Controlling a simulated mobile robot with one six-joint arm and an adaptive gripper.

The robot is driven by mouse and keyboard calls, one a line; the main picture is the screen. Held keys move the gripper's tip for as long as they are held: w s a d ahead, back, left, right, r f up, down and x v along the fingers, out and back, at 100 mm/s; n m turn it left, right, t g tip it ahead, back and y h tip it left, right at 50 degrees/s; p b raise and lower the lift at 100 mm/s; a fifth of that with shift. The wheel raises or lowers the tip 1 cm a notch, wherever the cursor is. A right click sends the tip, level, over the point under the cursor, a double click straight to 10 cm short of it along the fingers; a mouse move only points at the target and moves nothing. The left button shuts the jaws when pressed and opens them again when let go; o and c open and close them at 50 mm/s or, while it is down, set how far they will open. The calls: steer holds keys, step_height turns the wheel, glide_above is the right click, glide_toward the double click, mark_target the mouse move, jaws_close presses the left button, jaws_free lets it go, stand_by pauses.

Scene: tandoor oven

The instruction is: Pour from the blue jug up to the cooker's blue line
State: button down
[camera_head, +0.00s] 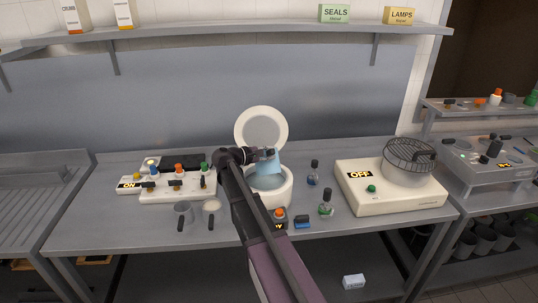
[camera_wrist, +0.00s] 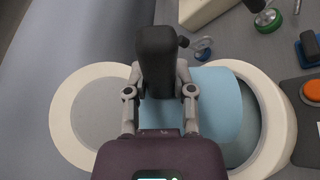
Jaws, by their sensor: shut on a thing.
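The cooker (camera_head: 285,197) is a white round pot on the bench, its round lid (camera_head: 262,127) raised at the back. The light blue jug (camera_head: 269,164) is over the cooker's open mouth and looks tilted; it also shows in the wrist view (camera_wrist: 217,103), covering part of the mouth. My gripper (camera_head: 248,155) is shut on the jug's black handle, which stands between the fingers in the wrist view (camera_wrist: 160,80). Greyish blue shows inside the cooker below the jug. I cannot make out the blue line, the level, or a stream.
An orange-button box (camera_head: 279,217), a blue block (camera_head: 302,222) and small bottles (camera_head: 326,208) sit close in front and right. A white unit marked OFF (camera_head: 395,197) is farther right.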

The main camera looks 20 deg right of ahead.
steer(key=shift+s+f+m, duration=0.1)
steer(key=shift+s+m, duration=0.1)
steer(key=shift+m, duration=0.3)
steer(key=shift+f+b, duration=0.1)
steer(key=shift+b, duration=0.25)
steer(key=shift+f+m+t+h+b, duration=0.3)
steer(key=shift+m+h+b, duration=0.1)
steer(key=shift+m+b, duration=0.15)
steer(key=m+b, duration=0.1)
steer(key=m+h+b, duration=0.1)
steer(key=m, duration=0.1)
steer(key=shift+f, duration=0.35)
steer(key=shift+r+m, duration=0.1)
steer(key=shift+m, duration=0.15)
steer(key=shift+r+m+t, duration=0.3)
steer(key=shift+r+m, duration=0.3)
steer(key=shift+r, duration=0.1)
